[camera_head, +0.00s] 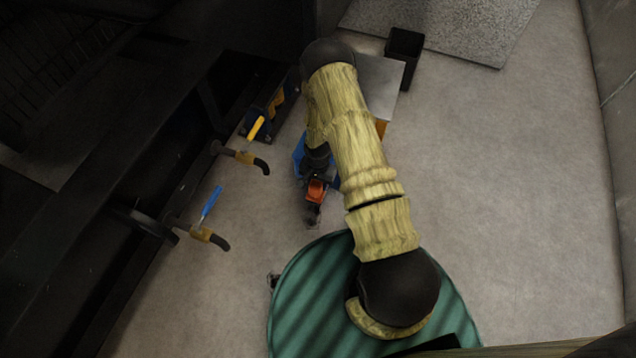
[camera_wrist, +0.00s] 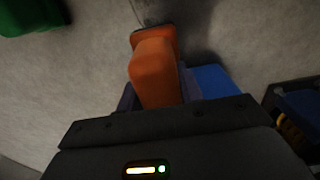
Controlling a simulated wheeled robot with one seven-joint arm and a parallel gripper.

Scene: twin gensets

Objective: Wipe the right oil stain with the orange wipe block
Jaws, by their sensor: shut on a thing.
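The orange wipe block (camera_head: 316,190) is at the end of my arm in the head view, over the pale floor. It also shows in the wrist view (camera_wrist: 154,70), projecting out from the jaws. My gripper (camera_wrist: 155,100) is shut on the block; it is small and dark in the head view (camera_head: 314,198). In the wrist view a dark patch lies on the floor just right of the block; I cannot tell whether it is stain or shadow. I cannot tell whether the block touches the floor. No oil stain is clearly visible in the head view.
On the left, dark machinery carries pipes with a yellow handle (camera_head: 256,128) and a blue handle (camera_head: 211,202). A blue object (camera_head: 299,155) is close behind my gripper. A metal-topped stand (camera_head: 380,82) and black bin (camera_head: 404,46) are farther back. The right floor is clear.

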